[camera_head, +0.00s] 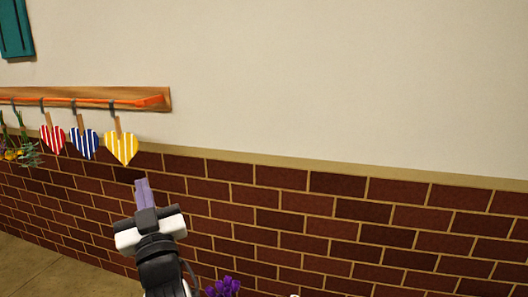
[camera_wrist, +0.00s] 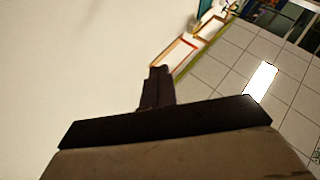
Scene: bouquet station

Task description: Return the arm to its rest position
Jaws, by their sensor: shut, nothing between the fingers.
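My gripper (camera_head: 143,190) stands upright in the lower left of the head view, in front of the brick part of the wall. Its two fingers are together, with nothing visible between them. In the wrist view, my gripper (camera_wrist: 158,75) also shows closed fingers, dark against the pale wall and clear of any object. Most of my arm is below the frame of the head view.
A wooden rail (camera_head: 90,97) at the left holds red, blue and yellow striped hearts (camera_head: 121,147) and some hanging flowers (camera_head: 20,150). Purple flowers (camera_head: 223,287) show at the bottom edge. The wall at the right is bare.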

